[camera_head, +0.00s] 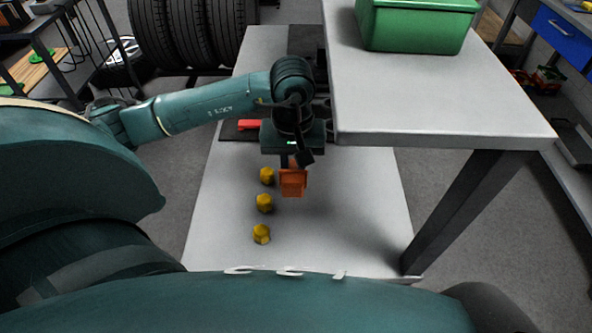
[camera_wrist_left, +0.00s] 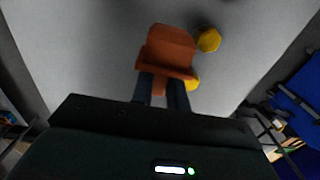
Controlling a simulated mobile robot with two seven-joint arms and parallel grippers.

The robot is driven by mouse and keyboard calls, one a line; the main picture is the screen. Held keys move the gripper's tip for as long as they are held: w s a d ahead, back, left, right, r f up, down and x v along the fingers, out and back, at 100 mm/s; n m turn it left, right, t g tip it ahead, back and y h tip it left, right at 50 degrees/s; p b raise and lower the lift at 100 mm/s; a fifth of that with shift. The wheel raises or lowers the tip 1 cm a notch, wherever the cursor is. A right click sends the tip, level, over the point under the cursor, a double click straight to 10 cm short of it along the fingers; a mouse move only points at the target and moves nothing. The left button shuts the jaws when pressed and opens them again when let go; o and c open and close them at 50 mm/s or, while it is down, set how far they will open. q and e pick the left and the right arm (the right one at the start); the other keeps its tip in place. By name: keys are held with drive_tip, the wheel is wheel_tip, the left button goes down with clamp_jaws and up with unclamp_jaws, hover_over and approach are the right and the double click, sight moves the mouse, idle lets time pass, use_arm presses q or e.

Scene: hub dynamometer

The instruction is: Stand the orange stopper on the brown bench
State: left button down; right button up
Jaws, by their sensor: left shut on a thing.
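The orange stopper (camera_head: 292,183) is a blocky piece with a wider flange, and it also shows in the left wrist view (camera_wrist_left: 168,48). My left gripper (camera_head: 294,164) is shut on it, with both fingers (camera_wrist_left: 162,92) at its flange end in the wrist view. The stopper is over the light grey lower table top (camera_head: 345,225), beside the yellow pieces. I cannot tell its exact height above the surface. I see no bench that is clearly brown. My right gripper is not in view.
Several yellow hex pieces (camera_head: 264,203) stand in a row left of the stopper. A higher grey shelf (camera_head: 440,100) with a green bin (camera_head: 417,28) is at the right. A red object (camera_head: 248,125) lies behind. The lower table's front right is clear.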

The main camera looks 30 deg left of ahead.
sight(296, 177)
use_arm(q)
drive_tip(key=shift+w+d, duration=0.15)
drive_tip(key=shift+d, duration=0.1)
wheel_tip(296, 177, down, 4)
drive_tip(key=shift+r+p, duration=0.25)
drive_tip(key=shift+p, duration=0.05)
drive_tip(key=shift+f+b, duration=0.25)
drive_tip(key=shift+b, duration=0.1)
drive_tip(key=c, duration=1.4)
unclamp_jaws()
drive_tip(key=shift+r, duration=0.1)
drive_tip(key=shift+o, duration=0.2)
